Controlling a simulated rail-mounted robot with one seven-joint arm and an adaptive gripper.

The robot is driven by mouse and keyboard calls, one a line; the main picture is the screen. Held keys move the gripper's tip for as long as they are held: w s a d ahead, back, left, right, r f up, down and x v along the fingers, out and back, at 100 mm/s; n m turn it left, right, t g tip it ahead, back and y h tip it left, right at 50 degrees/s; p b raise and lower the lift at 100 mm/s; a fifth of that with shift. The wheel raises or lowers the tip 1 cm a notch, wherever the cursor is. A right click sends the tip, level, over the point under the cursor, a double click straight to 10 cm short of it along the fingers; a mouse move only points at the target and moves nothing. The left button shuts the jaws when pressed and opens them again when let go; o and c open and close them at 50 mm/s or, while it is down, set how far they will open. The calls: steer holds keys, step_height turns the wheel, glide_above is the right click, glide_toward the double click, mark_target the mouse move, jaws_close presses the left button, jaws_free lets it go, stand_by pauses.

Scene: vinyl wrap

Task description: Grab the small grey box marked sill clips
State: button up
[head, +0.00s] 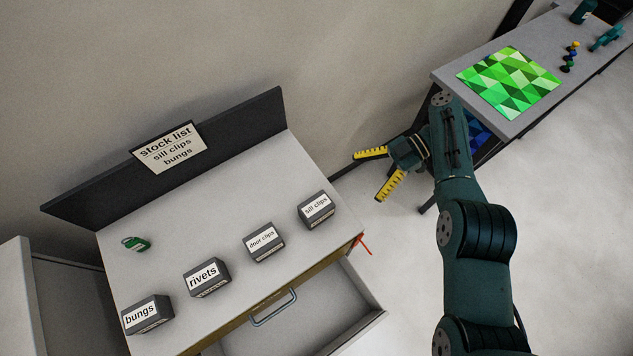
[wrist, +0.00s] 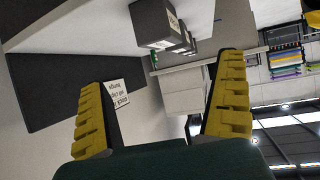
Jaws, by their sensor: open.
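The small grey box marked sill clips (head: 317,210) stands on the grey cabinet top (head: 205,245), at the right end of a row of boxes. My gripper (head: 369,177) is open and empty, off to the right of the cabinet, with its yellow fingers pointing left. The box is apart from the fingers. In the wrist view, the nearest dark box (wrist: 155,24), which looks like the sill clips box, is at the top between and beyond the open fingers (wrist: 165,70). Its label is too oblique to read there.
Boxes marked door clips (head: 264,242), rivets (head: 207,277) and bungs (head: 147,314) stand left of it. A green item (head: 135,243) lies behind them. A stock list sign (head: 168,147) is on the back panel. An open drawer (head: 335,310) juts out in front. A table (head: 455,75) stands right.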

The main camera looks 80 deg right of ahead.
mark_target(318, 205)
steer(key=b+x, duration=0.4)
steer(key=x, duration=0.5)
steer(key=shift+f+b, duration=0.15)
steer(key=shift+b, duration=0.25)
steer(key=b+x, duration=0.3)
steer(key=r+b+x, duration=0.1)
steer(key=b+x, duration=0.1)
steer(key=shift+w+a+f+b, duration=0.1)
steer(key=shift+w+a+b, duration=0.2)
steer(key=shift+w, duration=0.25)
steer(key=shift+w+a, duration=0.2)
steer(key=shift+r, duration=0.2)
steer(key=c, duration=1.5)
